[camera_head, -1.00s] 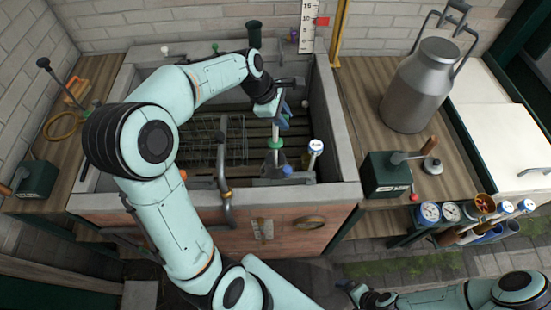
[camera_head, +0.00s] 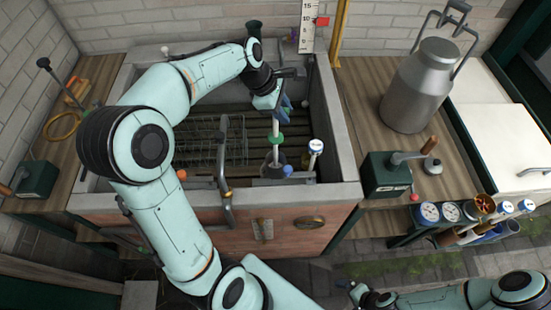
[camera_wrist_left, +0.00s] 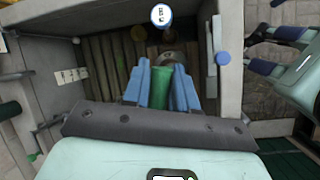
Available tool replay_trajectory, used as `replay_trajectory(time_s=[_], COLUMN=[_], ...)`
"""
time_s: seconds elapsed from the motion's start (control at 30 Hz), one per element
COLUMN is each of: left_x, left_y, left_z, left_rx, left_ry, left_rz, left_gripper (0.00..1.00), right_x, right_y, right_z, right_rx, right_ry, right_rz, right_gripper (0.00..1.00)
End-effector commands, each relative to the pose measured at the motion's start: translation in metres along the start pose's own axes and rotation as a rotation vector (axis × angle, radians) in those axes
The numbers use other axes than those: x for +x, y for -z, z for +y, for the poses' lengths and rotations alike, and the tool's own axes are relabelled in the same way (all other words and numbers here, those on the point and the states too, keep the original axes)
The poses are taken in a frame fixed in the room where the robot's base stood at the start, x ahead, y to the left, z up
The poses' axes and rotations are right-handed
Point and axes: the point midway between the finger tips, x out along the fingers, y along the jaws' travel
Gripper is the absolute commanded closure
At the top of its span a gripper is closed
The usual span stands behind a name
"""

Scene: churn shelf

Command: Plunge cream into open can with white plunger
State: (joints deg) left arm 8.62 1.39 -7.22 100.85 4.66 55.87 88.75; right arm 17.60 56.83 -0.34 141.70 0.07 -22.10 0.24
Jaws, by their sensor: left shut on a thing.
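A white plunger rod (camera_head: 276,126) with a green collar (camera_head: 277,139) hangs below my left gripper (camera_head: 281,107) in the head view. The rod runs down to a dark grey open can (camera_head: 267,159) inside the stone trough; its lower end is at the can's mouth, and how deep it reaches is hidden. In the left wrist view the blue fingers of my left gripper (camera_wrist_left: 162,88) are shut on the plunger's green grip (camera_wrist_left: 164,90). My right gripper (camera_head: 352,290) is low at the bottom of the head view, too small to tell its jaws.
The trough's stone rim (camera_head: 333,130) surrounds the can. A wire basket (camera_head: 235,140) and a curved metal pipe (camera_head: 222,165) stand left of it. A white-and-blue knob (camera_head: 316,147) and a blue knob (camera_head: 288,171) are close on the right. A milk churn (camera_head: 415,90) stands on the right counter.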

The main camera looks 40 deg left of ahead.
Motion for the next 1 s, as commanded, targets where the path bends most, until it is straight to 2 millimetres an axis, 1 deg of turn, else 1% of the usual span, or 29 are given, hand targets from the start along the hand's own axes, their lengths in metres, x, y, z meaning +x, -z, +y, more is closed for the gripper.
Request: replay_trajectory(time_s=[0.37,1.0], left_x=[-0.001,-0.018], left_y=[-0.001,-0.007], left_z=[0.000,0.004], left_rx=[0.001,0.001], left_ry=[-0.001,-0.001], left_rz=[0.000,0.000], left_gripper=[1.00,1.00], right_x=[0.000,0.000], right_y=[0.000,0.000], right_z=[0.000,0.000], right_rx=[0.000,0.000], right_ry=[0.000,0.000], right_rz=[0.000,0.000], right_gripper=[0.00,0.00])
